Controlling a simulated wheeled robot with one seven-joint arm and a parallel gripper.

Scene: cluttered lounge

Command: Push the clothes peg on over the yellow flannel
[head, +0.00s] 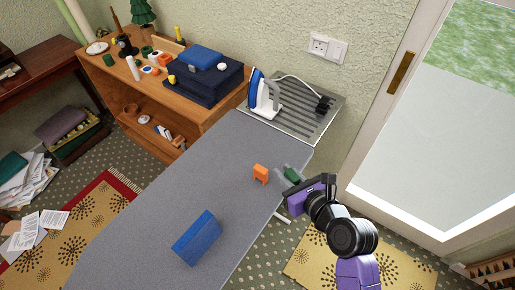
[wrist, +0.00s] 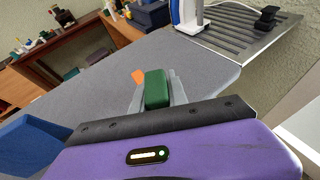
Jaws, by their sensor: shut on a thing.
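My gripper (head: 287,174) is shut on a small dark green block (head: 292,174), held beside the right edge of the grey ironing board (head: 150,225). In the wrist view the green block (wrist: 156,88) sits between the two grey fingers. A small orange piece with two short legs (head: 260,174) stands on the board just left of my gripper. It shows partly behind the left finger in the wrist view (wrist: 138,76). I cannot tell whether the orange piece or the green block is the clothes peg. I make out no yellow flannel on the board.
A blue block (head: 196,238) lies on the board's near part. A blue and white iron (head: 262,95) stands on the ribbed rest (head: 300,110) at the far end. A cluttered wooden shelf (head: 195,118) is behind left, a glazed door (head: 430,130) right.

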